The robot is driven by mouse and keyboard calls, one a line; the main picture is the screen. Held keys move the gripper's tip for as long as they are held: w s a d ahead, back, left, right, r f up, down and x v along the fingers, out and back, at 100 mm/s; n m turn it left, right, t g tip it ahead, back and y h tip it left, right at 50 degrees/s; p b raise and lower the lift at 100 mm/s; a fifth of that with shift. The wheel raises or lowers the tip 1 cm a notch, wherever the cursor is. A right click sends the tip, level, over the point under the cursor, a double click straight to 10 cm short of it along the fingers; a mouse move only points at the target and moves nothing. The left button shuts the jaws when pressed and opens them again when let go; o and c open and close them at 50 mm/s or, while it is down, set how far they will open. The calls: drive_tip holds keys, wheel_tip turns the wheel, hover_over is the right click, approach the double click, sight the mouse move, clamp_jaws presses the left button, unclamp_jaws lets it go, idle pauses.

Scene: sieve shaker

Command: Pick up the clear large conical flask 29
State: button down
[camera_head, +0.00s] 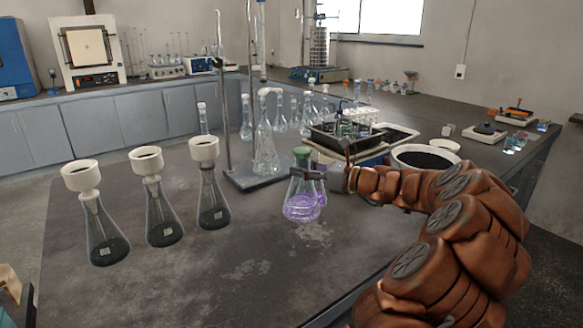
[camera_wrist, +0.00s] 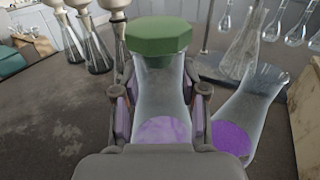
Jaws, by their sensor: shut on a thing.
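A clear conical flask (camera_head: 301,206) with a green stopper and purple liquid stands upright in my gripper (camera_head: 308,174). In the wrist view the same flask (camera_wrist: 160,82) sits between the two fingers of my gripper (camera_wrist: 160,100), one on each side of its body. The fingers are shut on it. Its base is hidden by my gripper in the wrist view, and I cannot tell whether it touches the bench. A second clear flask (camera_wrist: 244,108) with purple liquid and no stopper is close to its right. I read no number on either flask.
Three flasks with white funnels (camera_head: 164,210) stand on the bench to the left. A retort stand (camera_head: 255,176) with a tall clear flask (camera_head: 265,150) is behind. A rack tray (camera_head: 345,138) and a dark-filled bowl (camera_head: 425,158) are at right. The front bench (camera_head: 240,275) is clear.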

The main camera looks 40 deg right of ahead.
drive_tip(key=shift+r+v, duration=0.2)
drive_tip(key=shift+v, duration=1.55)
drive_tip(key=shift+r+v, duration=0.2)
drive_tip(key=shift+v, duration=1.55)
drive_tip(key=r+p, duration=0.5)
drive_tip(key=shift+d, duration=0.25)
